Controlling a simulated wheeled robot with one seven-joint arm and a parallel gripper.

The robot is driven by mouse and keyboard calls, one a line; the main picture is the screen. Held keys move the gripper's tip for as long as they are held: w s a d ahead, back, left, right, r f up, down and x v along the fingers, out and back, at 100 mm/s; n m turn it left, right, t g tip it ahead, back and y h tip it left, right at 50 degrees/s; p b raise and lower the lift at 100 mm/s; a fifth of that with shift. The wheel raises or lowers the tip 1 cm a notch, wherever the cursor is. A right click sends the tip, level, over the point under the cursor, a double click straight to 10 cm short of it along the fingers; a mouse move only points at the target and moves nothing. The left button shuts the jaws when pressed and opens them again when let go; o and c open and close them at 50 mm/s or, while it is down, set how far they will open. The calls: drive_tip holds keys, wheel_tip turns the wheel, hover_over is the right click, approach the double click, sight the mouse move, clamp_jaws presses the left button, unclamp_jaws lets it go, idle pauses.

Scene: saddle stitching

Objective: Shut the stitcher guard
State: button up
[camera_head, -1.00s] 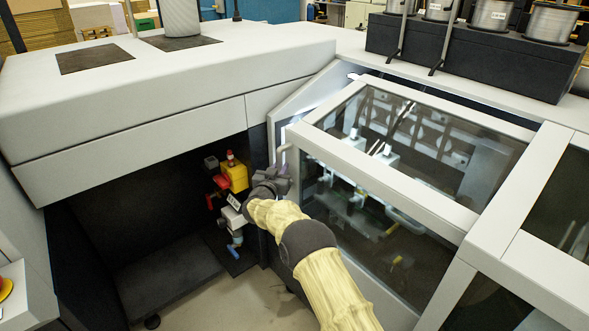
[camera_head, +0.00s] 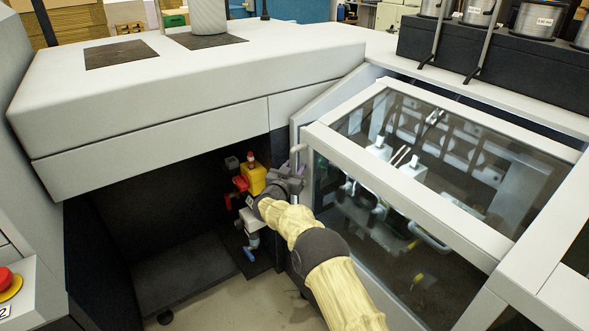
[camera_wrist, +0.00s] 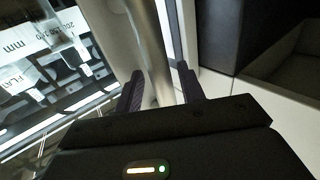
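The stitcher guard (camera_head: 400,205), a pale frame with clear panes, lies down over the stitching section in the head view. Its left edge sits close against the machine's side panel (camera_head: 333,100); I cannot tell whether it is fully seated. A tubular handle (camera_head: 299,152) stands at its left front corner and also shows in the wrist view (camera_wrist: 150,40). My gripper (camera_head: 290,175) is at this handle. In the wrist view, its two dark fingers (camera_wrist: 160,80) are apart, one on each side of the handle, with a small gap visible on the right.
Left of the guard is a dark recess (camera_head: 150,235) with yellow and red valve parts (camera_head: 253,180). Wire spools (camera_head: 485,12) stand on a black box behind the guard. A red emergency button (camera_head: 6,280) is at the lower left.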

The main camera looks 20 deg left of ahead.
drive_tip(key=shift+w, duration=0.1)
drive_tip(key=shift+s+a+f, duration=0.1)
drive_tip(key=shift+s+a, duration=0.2)
drive_tip(key=shift+s, duration=0.2)
drive_tip(key=s, duration=1.6)
drive_tip(key=shift+s+d, duration=0.25)
drive_tip(key=shift+s, duration=0.05)
